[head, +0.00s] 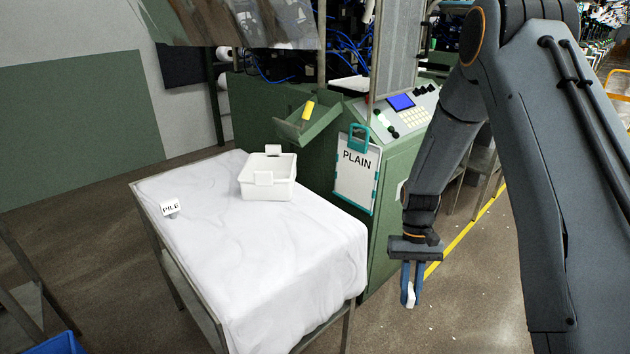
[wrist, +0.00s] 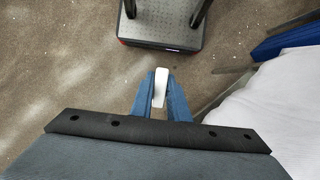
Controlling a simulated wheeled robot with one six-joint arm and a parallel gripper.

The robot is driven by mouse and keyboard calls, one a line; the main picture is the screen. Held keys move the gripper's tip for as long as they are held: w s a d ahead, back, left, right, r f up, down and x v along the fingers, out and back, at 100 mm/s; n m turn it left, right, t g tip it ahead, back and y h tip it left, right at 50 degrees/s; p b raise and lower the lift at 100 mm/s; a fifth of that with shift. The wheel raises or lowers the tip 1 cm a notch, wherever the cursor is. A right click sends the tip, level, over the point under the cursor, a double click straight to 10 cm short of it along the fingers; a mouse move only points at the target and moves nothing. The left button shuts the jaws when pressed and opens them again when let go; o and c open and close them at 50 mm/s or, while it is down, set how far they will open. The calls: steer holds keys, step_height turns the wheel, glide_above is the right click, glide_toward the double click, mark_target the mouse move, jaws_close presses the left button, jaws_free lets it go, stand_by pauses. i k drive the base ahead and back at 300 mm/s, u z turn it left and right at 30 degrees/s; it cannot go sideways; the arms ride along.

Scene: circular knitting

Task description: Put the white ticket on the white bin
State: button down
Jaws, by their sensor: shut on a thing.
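My gripper (head: 411,290) has blue fingers and is shut on a small white piece, seen as the white ticket (head: 411,297). It hangs over the floor, to the right of the table and apart from it. In the wrist view the ticket (wrist: 160,88) stands between the fingers, seen nearly edge-on; any print on it is hidden. The white bin (head: 267,190) stands upright on the table's far part, with a blank white tag on its front and another at its back rim. The gripper is right of the bin and nearer the camera.
The table (head: 240,270) has a white cloth and a small "PILE" card (head: 169,208). A green machine cabinet (head: 395,185) with a "PLAIN" clipboard (head: 356,172) stands behind the table. A green tray (head: 308,122) holds a yellow item. A blue container (head: 58,344) is at lower left.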

mark_target(278, 194)
steer(key=z, duration=1.45)
steer(key=k, duration=0.4)
steer(key=u, duration=1.3)
steer(key=i, duration=1)
